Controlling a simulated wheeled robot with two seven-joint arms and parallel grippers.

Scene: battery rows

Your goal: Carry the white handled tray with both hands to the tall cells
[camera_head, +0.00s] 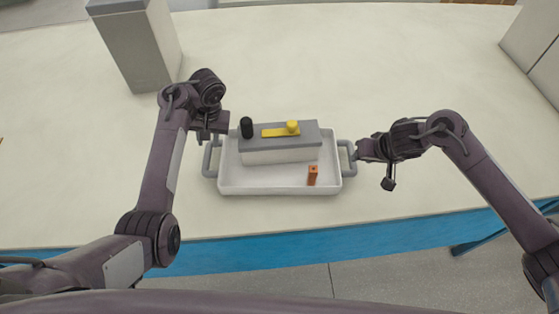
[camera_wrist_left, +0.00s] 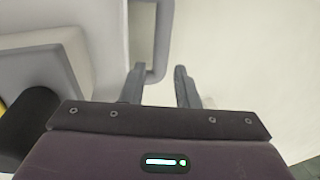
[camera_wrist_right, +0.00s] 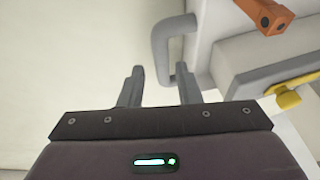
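The white tray (camera_head: 270,188) with grey handles rests on the table near its front edge. It carries a grey-topped white cell (camera_head: 280,155) with a black knob, a yellow strip and a yellow knob, plus a small orange block (camera_head: 312,176). My left gripper (camera_wrist_left: 160,85) is open, its fingers on either side of the left handle (camera_wrist_left: 164,30). My right gripper (camera_wrist_right: 160,85) is open, its fingers spread about the right handle (camera_wrist_right: 158,48). I cannot tell if the fingers touch the handles. One tall cell (camera_head: 140,50) stands back left.
Another tall pale block (camera_head: 535,45) stands at the right edge of the head view. The cream table (camera_head: 350,60) is clear behind the tray and between the tall blocks. Its blue front edge (camera_head: 300,241) runs close below the tray.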

